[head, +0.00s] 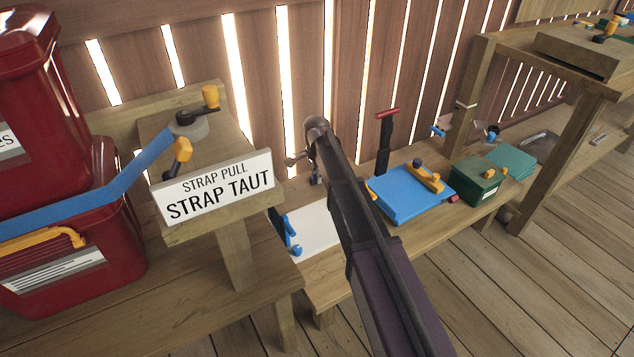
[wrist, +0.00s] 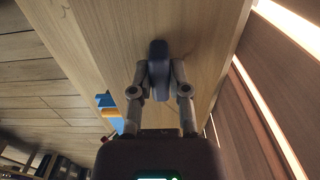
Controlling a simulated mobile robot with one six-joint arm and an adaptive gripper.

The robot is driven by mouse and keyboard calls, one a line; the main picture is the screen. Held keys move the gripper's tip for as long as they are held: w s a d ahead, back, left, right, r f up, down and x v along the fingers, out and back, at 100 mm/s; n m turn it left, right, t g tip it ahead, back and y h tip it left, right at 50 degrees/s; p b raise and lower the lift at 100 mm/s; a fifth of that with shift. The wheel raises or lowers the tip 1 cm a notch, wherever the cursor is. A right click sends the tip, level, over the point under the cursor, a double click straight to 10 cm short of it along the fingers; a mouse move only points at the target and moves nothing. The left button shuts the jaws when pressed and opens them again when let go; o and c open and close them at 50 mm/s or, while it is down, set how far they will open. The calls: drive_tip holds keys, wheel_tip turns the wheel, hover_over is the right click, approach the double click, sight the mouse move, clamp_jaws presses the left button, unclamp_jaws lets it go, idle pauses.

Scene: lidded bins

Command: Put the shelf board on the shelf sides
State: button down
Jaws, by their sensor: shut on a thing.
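In the wrist view my gripper (wrist: 158,84) has both fingers closed on a dark rounded handle (wrist: 159,55). Behind the handle is a broad pale wooden surface (wrist: 105,35); I cannot tell whether it is the shelf board or the bench. In the head view my arm covers the middle, and its gripper end is mostly hidden. A thick wooden board (head: 577,56) lies on a raised wooden frame at the upper right. That frame has upright posts (head: 560,150); I cannot tell whether they are the shelf sides.
Red lidded bins (head: 75,240) with a blue strap stand at left beside a sign (head: 217,186) reading "STRAP PULL STRAP TAUT". A blue lidded box (head: 405,195), a green box (head: 473,186) and a red-handled clamp (head: 386,135) sit on the low bench. A slatted fence closes the back.

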drive_tip(key=shift+f, duration=0.45)
drive_tip(key=c, duration=0.6)
unclamp_jaws()
drive_tip(key=shift+r, duration=0.2)
wheel_tip(320, 180, up, 12)
drive_tip(key=p, duration=1.2)
idle(0.5)
drive_tip(key=s+d+n, duration=1.1)
drive_tip(key=s+d, duration=1.2)
drive_tip(key=s, duration=0.3)
